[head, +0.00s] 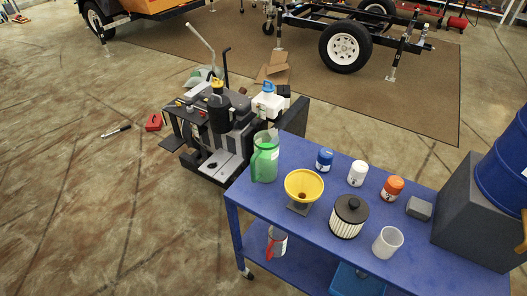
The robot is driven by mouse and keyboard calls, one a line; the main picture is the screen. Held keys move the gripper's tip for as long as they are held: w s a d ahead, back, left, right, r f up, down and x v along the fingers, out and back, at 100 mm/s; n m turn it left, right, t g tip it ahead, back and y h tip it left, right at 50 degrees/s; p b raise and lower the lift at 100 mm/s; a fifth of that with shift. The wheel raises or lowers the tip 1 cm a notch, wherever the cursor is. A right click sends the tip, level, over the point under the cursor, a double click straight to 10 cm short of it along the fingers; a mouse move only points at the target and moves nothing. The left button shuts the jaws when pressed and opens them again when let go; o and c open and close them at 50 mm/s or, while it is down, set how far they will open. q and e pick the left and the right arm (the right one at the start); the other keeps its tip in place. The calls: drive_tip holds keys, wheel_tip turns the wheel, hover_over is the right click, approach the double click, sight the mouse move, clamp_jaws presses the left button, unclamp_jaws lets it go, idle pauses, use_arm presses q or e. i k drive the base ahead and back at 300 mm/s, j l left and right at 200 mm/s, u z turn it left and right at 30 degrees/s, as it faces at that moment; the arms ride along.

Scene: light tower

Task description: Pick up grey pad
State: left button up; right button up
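A small grey block (419,208), which looks like the grey pad, lies on the blue table (330,245) near its right end. It sits to the right of an orange-and-white canister (391,188) and left of a large dark grey box (470,220), apart from both. Nothing covers it. Neither of my grippers shows in the head view.
The table also holds a green jug (265,158), a yellow funnel (304,186), a black-topped filter (349,216), a white cup (387,242), a blue-and-white canister (324,160) and a white one (357,173). A dark machine (215,130) stands beyond the table's left end.

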sight(417, 209)
drive_tip(key=z, duration=1.35)
